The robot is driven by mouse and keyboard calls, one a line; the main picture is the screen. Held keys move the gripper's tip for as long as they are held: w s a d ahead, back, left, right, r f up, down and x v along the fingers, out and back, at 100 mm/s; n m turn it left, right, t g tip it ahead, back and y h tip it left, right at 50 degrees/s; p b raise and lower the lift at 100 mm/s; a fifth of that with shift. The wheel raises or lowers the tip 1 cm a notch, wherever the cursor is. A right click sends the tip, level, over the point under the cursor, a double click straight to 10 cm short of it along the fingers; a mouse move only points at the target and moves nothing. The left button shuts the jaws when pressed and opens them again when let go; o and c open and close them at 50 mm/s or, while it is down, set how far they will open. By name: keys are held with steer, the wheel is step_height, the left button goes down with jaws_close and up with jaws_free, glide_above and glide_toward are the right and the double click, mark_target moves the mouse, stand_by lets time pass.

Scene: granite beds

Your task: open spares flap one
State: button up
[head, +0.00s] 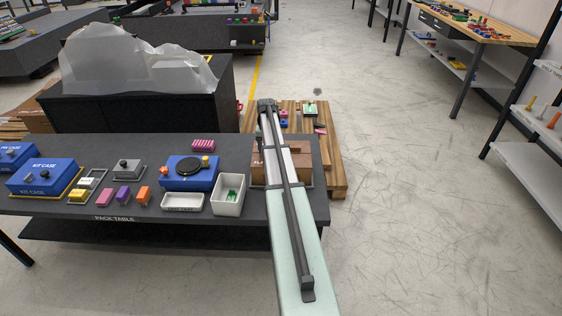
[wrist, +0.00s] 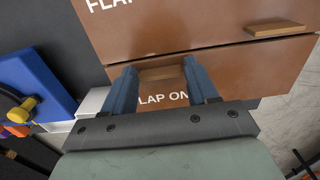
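Spares flap one (wrist: 240,75) is a brown front panel with white lettering that reads "LAP ON", partly covered by my gripper. A wooden ledge-like handle (wrist: 162,72) lies along its top edge. My gripper (wrist: 160,68) has its two blue fingers spread, one at each end of this handle; I cannot tell whether they touch it. Another brown flap (wrist: 170,28) sits above, its lettering cut off by the frame, with its own handle (wrist: 277,28). In the head view the brown cabinet (head: 262,168) stands at the table's right end, partly behind my arm; my gripper is hidden there.
The dark pack table (head: 60,208) holds blue kit cases (head: 42,178), a blue unit with a black disc (head: 190,172), a white bin (head: 228,194) with green pieces and small coloured blocks. A wooden pallet (head: 335,170) stands behind the cabinet. Floor to the right is open.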

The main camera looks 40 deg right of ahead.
steer(key=shift+c, duration=1)
steer(key=shift+s+a+r+t+h, duration=0.15)
steer(key=shift+r+t, duration=0.05)
steer(key=shift+r, duration=0.2)
steer(key=shift+s+a+r+t+h, duration=0.1)
steer(key=shift+r+t+h, duration=0.1)
steer(key=shift+r, duration=0.15)
steer(key=shift+s+a+r+h, duration=0.25)
steer(key=shift+s+a+r, duration=0.15)
steer(key=shift+r, duration=0.3)
steer(key=shift+s+a+t, duration=0.1)
steer(key=shift+t, duration=0.2)
